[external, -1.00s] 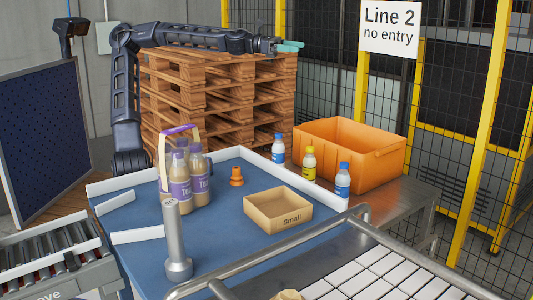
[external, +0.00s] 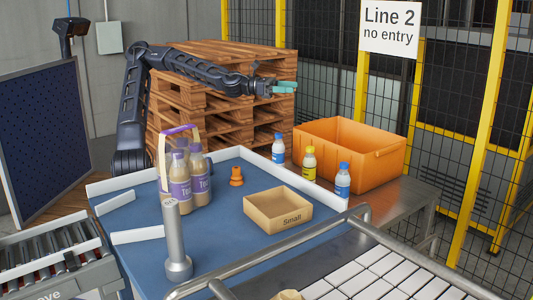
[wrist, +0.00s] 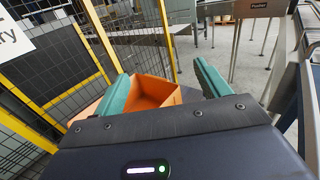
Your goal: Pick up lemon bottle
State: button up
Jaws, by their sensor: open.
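The lemon bottle, a small bottle with a yellow cap and yellow label (external: 309,164), stands upright at the metal side table's edge. It is between two blue-capped bottles, a left one (external: 278,149) and a right one (external: 342,181). My gripper (external: 286,88) is in the air above and behind the bottles, in front of the pallet stack. Its teal fingers are spread and empty. In the wrist view my gripper (wrist: 165,95) shows both fingers wide apart, with no bottle visible between them.
An orange crate (external: 391,158) stands right behind the bottles and also shows in the wrist view (wrist: 150,92). A blue table (external: 225,215) holds a cardboard tray (external: 278,213), a carrier of several bottles (external: 190,180) and an orange cone-like part (external: 236,176). Wooden pallets (external: 200,120) stand behind.

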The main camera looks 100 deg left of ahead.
send_near(321, 167)
jog(key=a, duration=0.2)
jog(key=shift+s+d+f, duration=0.1)
jog(key=shift+s+f, duration=0.15)
jog(key=shift+f, duration=0.05)
jog(key=shift+w+d+f, duration=0.1)
jog(key=shift+w+d, duration=0.05)
jog(key=shift+w, duration=1.6)
jog(key=shift+w+d, duration=0.15)
jog(key=shift+w, duration=1.55)
jog(key=shift+w+d+f, duration=0.1)
jog(key=shift+w+d, duration=0.05)
jog(key=shift+w, duration=1.6)
jog(key=shift+r, duration=0.1)
jog(key=c, duration=1.2)
jog(key=shift+c, duration=0.2)
